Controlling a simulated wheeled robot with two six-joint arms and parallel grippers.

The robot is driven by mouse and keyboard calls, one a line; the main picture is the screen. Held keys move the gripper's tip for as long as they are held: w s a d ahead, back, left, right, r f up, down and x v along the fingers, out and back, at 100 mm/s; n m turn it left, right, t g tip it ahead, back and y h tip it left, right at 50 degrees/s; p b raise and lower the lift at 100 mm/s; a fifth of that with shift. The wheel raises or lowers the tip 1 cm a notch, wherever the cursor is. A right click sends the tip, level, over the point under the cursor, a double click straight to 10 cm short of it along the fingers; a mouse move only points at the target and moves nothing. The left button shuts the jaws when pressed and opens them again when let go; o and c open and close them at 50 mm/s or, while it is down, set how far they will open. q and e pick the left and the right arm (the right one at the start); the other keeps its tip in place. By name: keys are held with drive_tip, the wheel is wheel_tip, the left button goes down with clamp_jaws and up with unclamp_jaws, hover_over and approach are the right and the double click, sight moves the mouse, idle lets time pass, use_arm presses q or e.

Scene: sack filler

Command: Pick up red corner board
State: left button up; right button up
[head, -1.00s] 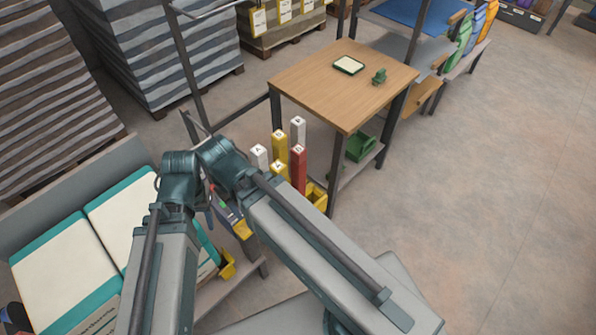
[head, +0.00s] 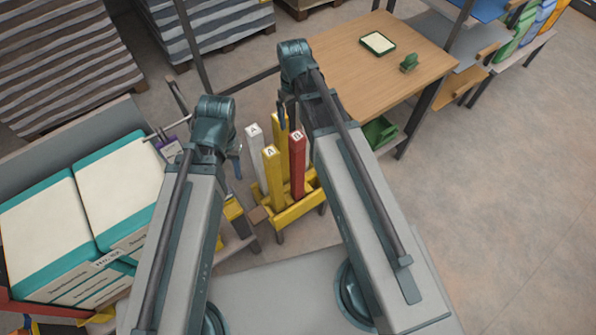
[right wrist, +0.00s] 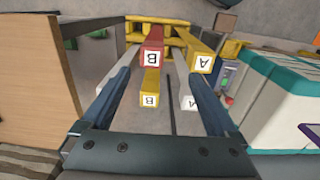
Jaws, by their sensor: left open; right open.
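The red corner board (head: 297,167), labelled B, stands upright in a yellow stand (head: 290,212) among yellow and white boards. In the right wrist view the red board (right wrist: 153,40) shows end-on, framed between my fingertips and left of centre. My right gripper (head: 285,112) is open and empty above the back of the boards in the head view, partly hidden by its arm. Its two fingers also show in the right wrist view (right wrist: 160,75). My left gripper (head: 236,160) is left of the boards, mostly hidden behind its wrist.
A yellow board (head: 272,175) labelled A, another yellow board (head: 281,135) and a white board (head: 255,155) stand close around the red one. A wooden table (head: 375,60) stands behind on the right. Stacked teal-and-white sacks (head: 120,185) lie on the left. Open floor lies right.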

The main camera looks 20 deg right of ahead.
sight(298, 137)
drive_tip(key=f+b, duration=0.4)
drive_tip(key=d+f+b, duration=0.1)
drive_tip(key=f+b, duration=0.4)
drive_tip(key=w+f+b, duration=0.1)
drive_tip(key=f+b, duration=0.4)
drive_tip(key=shift+w+d+f, duration=0.1)
drive_tip(key=shift+d, duration=0.05)
idle(0.4)
clamp_jaws()
idle(0.5)
